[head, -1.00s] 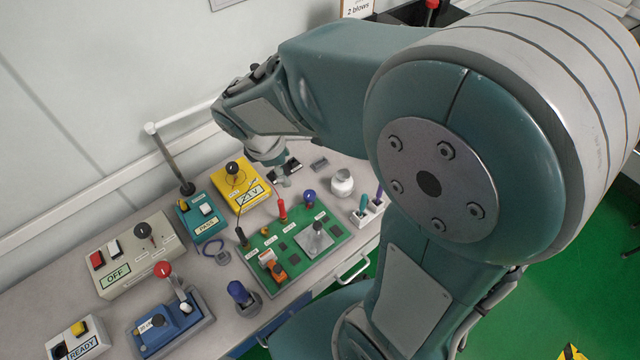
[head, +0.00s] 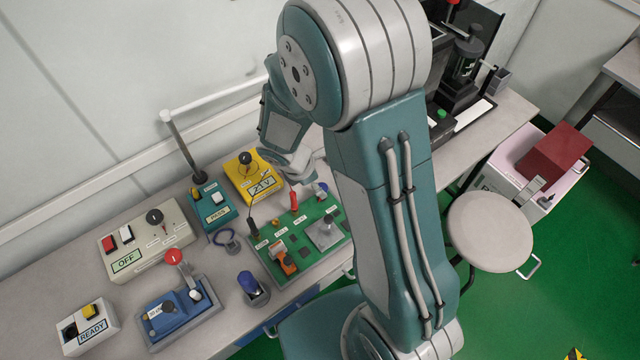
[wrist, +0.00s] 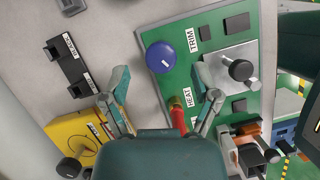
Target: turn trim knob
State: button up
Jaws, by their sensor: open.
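The trim knob (wrist: 160,57) is a round blue knob with a white mark, on the edge of the green board (wrist: 182,75) beside the TRIM label. In the head view the blue knob (head: 321,188) is partly visible near my arm, at the far edge of the green board (head: 318,262). My gripper (wrist: 163,88) is open, its two fingers spread to either side below the knob in the wrist view. The knob lies ahead of the fingertips, not between them. Contact is not visible. In the head view my arm hides most of the gripper.
A red-handled probe (wrist: 178,116) stands by the HEAT label, close to the right finger in the wrist view. A metal plate with a black knob (wrist: 241,70) lies to the right. A yellow meter (head: 250,180) and teal tester (head: 213,207) stand left of the board.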

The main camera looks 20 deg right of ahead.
jog(key=shift+x, duration=1)
grip_shut()
jog(key=shift+w+m, duration=0.1)
jog(key=shift+m, duration=0.3)
jog(key=m+g, duration=0.1)
jog(key=m, duration=0.2)
jog(key=shift+w+m+g, duration=0.1)
jog(key=shift+m+g, duration=0.2)
jog(key=m+g+y, duration=0.1)
jog(key=m, duration=0.3)
jog(key=shift+m, duration=0.3)
jog(key=m, duration=0.2)
jog(key=m+g+y, duration=0.1)
jog(key=m, duration=0.1)
jog(key=shift+w+d+g+y, duration=0.1)
jog(key=shift+g+y, duration=0.2)
jog(key=m, duration=0.2)
jog(key=m+y, duration=0.1)
jog(key=m, duration=0.1)
jog(key=shift+d+m+y, duration=0.1)
jog(key=shift+m+y, duration=0.2)
